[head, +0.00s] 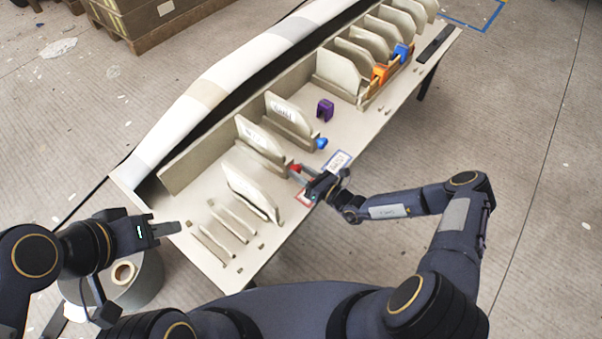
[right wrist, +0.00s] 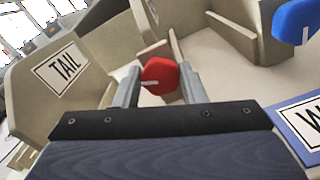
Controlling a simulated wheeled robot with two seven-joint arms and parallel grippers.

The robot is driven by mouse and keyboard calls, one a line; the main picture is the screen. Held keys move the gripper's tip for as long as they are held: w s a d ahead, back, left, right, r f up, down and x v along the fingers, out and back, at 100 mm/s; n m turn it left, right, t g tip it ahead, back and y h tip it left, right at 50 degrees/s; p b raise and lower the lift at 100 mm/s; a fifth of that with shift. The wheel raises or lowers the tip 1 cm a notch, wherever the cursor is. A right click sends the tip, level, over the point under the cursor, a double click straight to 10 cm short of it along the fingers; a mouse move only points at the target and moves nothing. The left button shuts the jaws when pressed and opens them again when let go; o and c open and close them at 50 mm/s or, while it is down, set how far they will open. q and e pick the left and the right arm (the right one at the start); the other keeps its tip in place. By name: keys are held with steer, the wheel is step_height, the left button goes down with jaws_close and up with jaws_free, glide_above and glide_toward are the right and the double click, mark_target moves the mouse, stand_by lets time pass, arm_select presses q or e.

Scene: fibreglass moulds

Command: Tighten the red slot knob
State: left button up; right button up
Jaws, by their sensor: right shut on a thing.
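The red slot knob (right wrist: 161,76) sits between the two fingers of my right gripper (right wrist: 162,84) in the right wrist view, and a pale line marks its face. In the head view the red knob (head: 295,168) is a small red spot at the fingertips of my right gripper (head: 298,172), by the front end of a slot. My right gripper is shut on the knob. My left gripper (head: 168,229) is at the lower left of the head view, apart from the table's left end; its fingers look close together, but I cannot tell whether they are shut.
Orange pieces (head: 379,74) and another blue one (head: 401,52) are farther right. A roll (head: 123,272) stands below my left gripper.

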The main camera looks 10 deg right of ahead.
steer(key=shift+m, duration=0.8)
steer(key=o, duration=1)
steer(key=shift+d, duration=0.1)
steer(key=v, duration=0.7)
steer(key=shift+s+d, duration=0.25)
steer(key=shift+s, duration=0.05)
